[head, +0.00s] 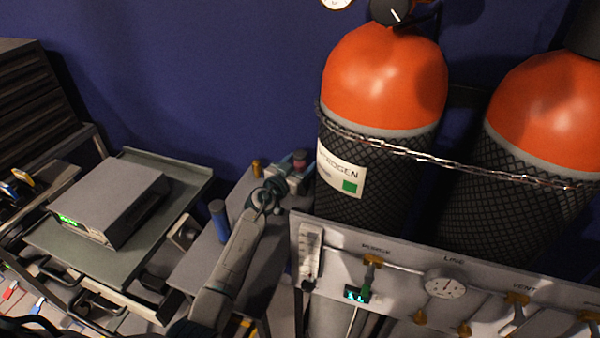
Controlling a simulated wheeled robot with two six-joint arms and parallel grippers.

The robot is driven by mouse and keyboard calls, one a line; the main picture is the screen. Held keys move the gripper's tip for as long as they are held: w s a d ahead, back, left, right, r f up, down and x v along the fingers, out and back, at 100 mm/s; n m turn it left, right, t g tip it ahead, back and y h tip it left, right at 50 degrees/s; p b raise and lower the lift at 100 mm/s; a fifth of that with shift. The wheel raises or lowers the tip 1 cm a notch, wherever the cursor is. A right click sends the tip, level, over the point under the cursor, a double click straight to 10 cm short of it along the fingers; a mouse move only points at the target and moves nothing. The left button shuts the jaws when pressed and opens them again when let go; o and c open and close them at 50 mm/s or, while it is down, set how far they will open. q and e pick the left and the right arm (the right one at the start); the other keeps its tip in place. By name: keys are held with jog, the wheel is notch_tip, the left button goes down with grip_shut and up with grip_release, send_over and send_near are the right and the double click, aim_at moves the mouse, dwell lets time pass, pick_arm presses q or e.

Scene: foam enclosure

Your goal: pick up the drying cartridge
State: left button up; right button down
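My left arm reaches up from the bottom centre, and its gripper (288,174) is at the far end of a small grey table (200,262). The gripper is small and partly hidden by its own wrist, so I cannot tell whether it is open or shut. I cannot tell which of these is the drying cartridge. My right gripper is not in view.
Two orange-topped gas cylinders (385,75) (550,110) stand chained at the right. A grey gas panel (405,285) with a gauge and valves stands close to the right of my arm. A grey instrument box (110,200) sits on a green-grey cart (185,180) at the left.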

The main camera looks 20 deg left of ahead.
pick_arm(q)
jog(key=c, duration=1.1)
